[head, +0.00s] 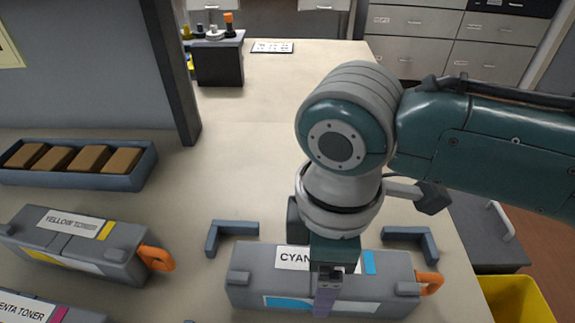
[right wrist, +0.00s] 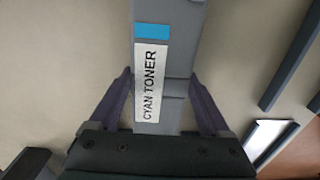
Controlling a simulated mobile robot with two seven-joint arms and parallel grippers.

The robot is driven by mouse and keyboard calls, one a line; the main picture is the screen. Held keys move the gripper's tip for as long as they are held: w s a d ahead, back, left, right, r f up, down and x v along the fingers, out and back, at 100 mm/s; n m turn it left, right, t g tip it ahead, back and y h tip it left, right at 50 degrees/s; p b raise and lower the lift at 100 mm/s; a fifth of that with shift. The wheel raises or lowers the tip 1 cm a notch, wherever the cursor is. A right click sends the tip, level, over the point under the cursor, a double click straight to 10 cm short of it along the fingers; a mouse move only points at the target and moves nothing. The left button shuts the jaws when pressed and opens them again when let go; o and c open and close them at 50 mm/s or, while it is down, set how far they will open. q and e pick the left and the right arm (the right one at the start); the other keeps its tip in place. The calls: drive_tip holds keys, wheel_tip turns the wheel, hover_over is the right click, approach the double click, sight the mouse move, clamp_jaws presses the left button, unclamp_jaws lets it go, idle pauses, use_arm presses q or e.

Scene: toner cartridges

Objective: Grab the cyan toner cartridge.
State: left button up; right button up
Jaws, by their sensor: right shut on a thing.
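The cyan toner cartridge (head: 380,271) is a grey box with a white "CYAN TONER" label, cyan marks and an orange end handle, at the front right of the table in the head view. My right gripper (head: 325,285) comes down over its middle and is shut on it, covering part of the label. In the right wrist view the cartridge (right wrist: 170,85) runs between the two purple fingers (right wrist: 162,80), one on each side. I cannot tell whether it rests on the table or is slightly raised. My left gripper is not in view.
The yellow toner cartridge (head: 75,242) and magenta toner cartridge (head: 45,308) lie at left. A tray (head: 75,178) with brown blocks is behind them. Corner brackets (head: 230,232) (head: 413,238) sit behind the cyan cartridge. A yellow bin (head: 515,300) is beyond the table's right edge. The table's middle is clear.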

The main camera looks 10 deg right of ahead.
clamp_jaws()
idle(0.3)
drive_tip(key=shift+r, duration=0.1)
